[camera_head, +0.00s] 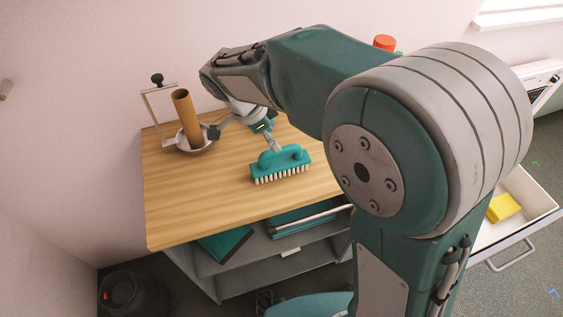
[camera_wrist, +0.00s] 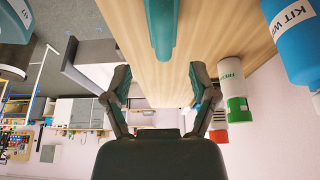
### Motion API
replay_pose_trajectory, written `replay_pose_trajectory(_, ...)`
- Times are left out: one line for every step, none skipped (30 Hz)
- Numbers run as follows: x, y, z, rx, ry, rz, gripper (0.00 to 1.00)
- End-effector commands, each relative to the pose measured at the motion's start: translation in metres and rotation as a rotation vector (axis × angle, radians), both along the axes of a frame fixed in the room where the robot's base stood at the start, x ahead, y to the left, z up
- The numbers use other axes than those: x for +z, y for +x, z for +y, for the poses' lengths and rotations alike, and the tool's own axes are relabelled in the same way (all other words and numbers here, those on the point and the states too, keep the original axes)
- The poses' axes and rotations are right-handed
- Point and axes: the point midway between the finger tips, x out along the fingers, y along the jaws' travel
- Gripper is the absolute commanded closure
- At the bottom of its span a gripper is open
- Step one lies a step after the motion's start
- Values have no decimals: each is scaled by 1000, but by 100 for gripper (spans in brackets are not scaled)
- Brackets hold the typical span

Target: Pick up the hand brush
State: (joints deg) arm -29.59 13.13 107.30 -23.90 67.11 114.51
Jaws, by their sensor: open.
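The hand brush (camera_head: 280,167) has a teal body and handle and pale bristles. It stands on the wooden tabletop with its bristles down, near the middle in the head view. In the wrist view a teal handle shape (camera_wrist: 162,28), apparently the brush's, shows at the top centre, beyond the fingertips and roughly in line with the gap. My gripper (camera_head: 244,138) is open over the table, behind and left of the brush in the head view. In the wrist view my gripper (camera_wrist: 160,76) has its fingers spread with nothing between them. My arm covers the table's right part.
A metal bowl (camera_head: 207,147) with a brown cylinder (camera_head: 186,116) stands left of my gripper. The wooden table (camera_head: 190,210) is clear at the front left. A blue bottle (camera_wrist: 297,40) and a white-and-green container (camera_wrist: 238,108) show in the wrist view. An open drawer holds a yellow block (camera_head: 503,207).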

Motion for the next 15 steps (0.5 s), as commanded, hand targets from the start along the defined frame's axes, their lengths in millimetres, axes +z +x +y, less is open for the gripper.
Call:
replay_pose_trajectory(-8, 1, -3, -1, -1, 3, 26)
replay_pose_trajectory(-12, 1, -5, -1, -1, 3, 26)
replay_pose_trajectory(-17, 2, -7, -2, 0, 1, 26)
replay_pose_trajectory(-20, 2, -9, -1, -1, 2, 26)
replay_pose_trajectory(-22, 2, -10, -1, -1, 2, 26)
replay_pose_trajectory(-24, 3, -11, 0, 1, 1, 26)
replay_pose_trajectory(-26, 3, -12, 0, 2, 1, 26)
replay_pose_trajectory(-28, 4, -14, 0, 2, 1, 26)
replay_pose_trajectory(-31, 5, -16, 0, 3, 2, 26)
replay_pose_trajectory(-35, 5, -18, -1, 2, 3, 26)
replay_pose_trajectory(-39, 6, -20, -1, 2, 3, 26)
replay_pose_trajectory(-45, 8, -23, -2, 2, 4, 26)
replay_pose_trajectory(-50, 9, -24, -2, 2, 4, 26)
replay_pose_trajectory(-54, 10, -25, -2, 3, 3, 26)
replay_pose_trajectory(-59, 11, -27, -2, 2, 3, 26)
